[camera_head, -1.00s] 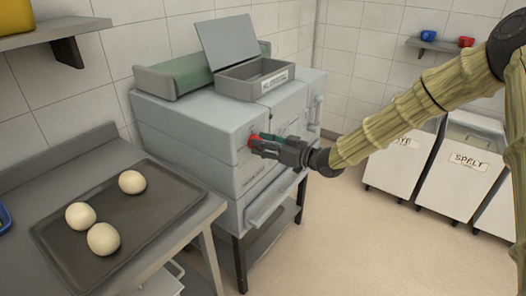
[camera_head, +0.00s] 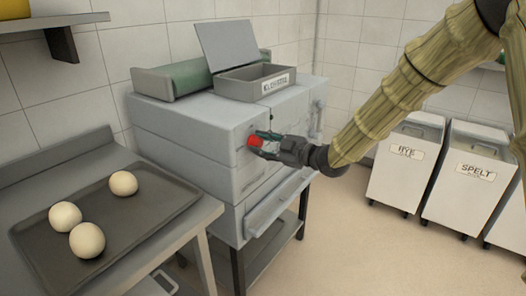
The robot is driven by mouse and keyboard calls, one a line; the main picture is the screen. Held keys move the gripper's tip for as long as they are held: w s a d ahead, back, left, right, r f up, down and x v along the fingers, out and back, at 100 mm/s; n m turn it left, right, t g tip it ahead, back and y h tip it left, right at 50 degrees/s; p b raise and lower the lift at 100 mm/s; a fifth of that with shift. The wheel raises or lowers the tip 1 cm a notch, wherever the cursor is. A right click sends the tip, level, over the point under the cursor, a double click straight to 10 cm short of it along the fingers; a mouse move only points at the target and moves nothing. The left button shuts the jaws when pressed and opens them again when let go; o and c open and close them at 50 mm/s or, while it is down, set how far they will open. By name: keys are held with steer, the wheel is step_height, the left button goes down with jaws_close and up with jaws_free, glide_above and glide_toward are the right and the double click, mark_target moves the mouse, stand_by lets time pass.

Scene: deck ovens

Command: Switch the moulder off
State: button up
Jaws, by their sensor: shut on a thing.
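The moulder (camera_head: 190,125) is a pale grey machine on a dark stand, in the middle of the head view. A red knob or button (camera_head: 254,141) sits on its front face near the upper left corner. My gripper (camera_head: 258,146) is at that face, with its fingers around the red part and shut on it. The fingers hide some of the red part, so its exact shape and setting cannot be read. A green belt (camera_head: 186,78) and an open-lidded grey box with a label (camera_head: 277,83) are on top of the moulder.
A steel table (camera_head: 200,212) at left bears a dark tray (camera_head: 150,235) with three dough balls. Bins marked RYE (camera_head: 402,165) and SPELT (camera_head: 472,185) stand at right. A wall shelf (camera_head: 70,24) hangs at upper left. The floor between moulder and bins is clear.

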steer(key=shift+n+b, duration=0.3)
steer(key=shift+n, duration=0.1)
steer(key=o, duration=1.1)
steer(key=shift+c, duration=0.2)
steer(key=v, duration=1.2)
steer(key=shift+f, duration=0.15)
